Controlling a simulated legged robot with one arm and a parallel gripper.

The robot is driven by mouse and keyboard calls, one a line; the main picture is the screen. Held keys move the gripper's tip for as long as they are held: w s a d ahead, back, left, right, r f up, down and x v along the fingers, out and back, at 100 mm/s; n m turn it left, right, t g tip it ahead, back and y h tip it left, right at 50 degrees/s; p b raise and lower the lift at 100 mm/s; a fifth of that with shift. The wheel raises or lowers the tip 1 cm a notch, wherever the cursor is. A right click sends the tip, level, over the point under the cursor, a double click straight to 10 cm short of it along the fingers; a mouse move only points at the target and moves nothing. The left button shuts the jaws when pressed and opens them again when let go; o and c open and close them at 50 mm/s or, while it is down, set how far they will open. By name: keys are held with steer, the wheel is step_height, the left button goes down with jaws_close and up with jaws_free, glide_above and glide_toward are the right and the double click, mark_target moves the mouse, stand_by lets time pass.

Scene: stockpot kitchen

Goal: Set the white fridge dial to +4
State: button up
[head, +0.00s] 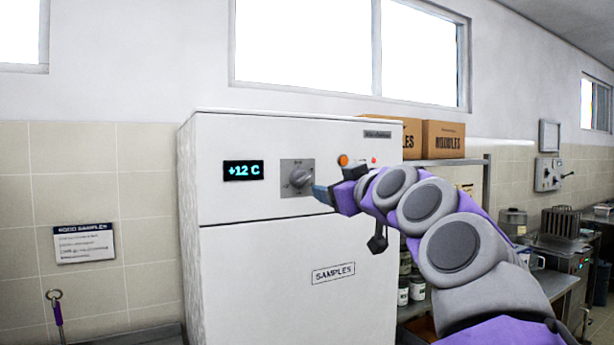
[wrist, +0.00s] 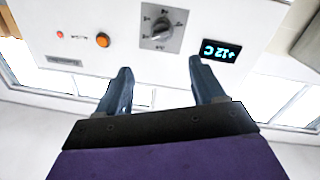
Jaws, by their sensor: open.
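The white fridge (head: 290,245) stands against the wall in the head view. Its dial (head: 301,178) is a grey knob on a square grey plate. The display (head: 243,170) left of the dial reads +12 C. In the wrist view the picture is upside down, with the dial (wrist: 160,30) ahead of the fingertips and the display (wrist: 220,50) to its right. The marks around the dial are too small to read. My gripper (wrist: 158,75) is open and empty, its two fingers spread apart. In the head view it is just right of the dial; I see no contact.
An orange button or lamp (head: 343,160) and a small red light (head: 374,160) sit right of the dial. A shelf with jars (head: 417,288) is at right. A sign (head: 84,242) hangs on the left wall.

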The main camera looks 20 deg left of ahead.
mark_target(304, 180)
steer(key=p+x, duration=0.6)
steer(key=p, duration=0.1)
steer(key=p+x, duration=0.7)
steer(key=shift+s+a+r, duration=0.1)
steer(key=shift+s+a, duration=0.05)
steer(key=shift+a, duration=0.2)
steer(key=shift+w+a+r+p, duration=0.15)
steer(key=shift+w+a+p, duration=0.25)
steer(key=shift+p, duration=0.35)
steer(key=shift+w+a+f+p, duration=0.3)
steer(key=shift+w+a+p, duration=0.05)
steer(key=shift+w+p, duration=0.2)
steer(key=shift+c, duration=0.4)
steer(key=c, duration=0.9)
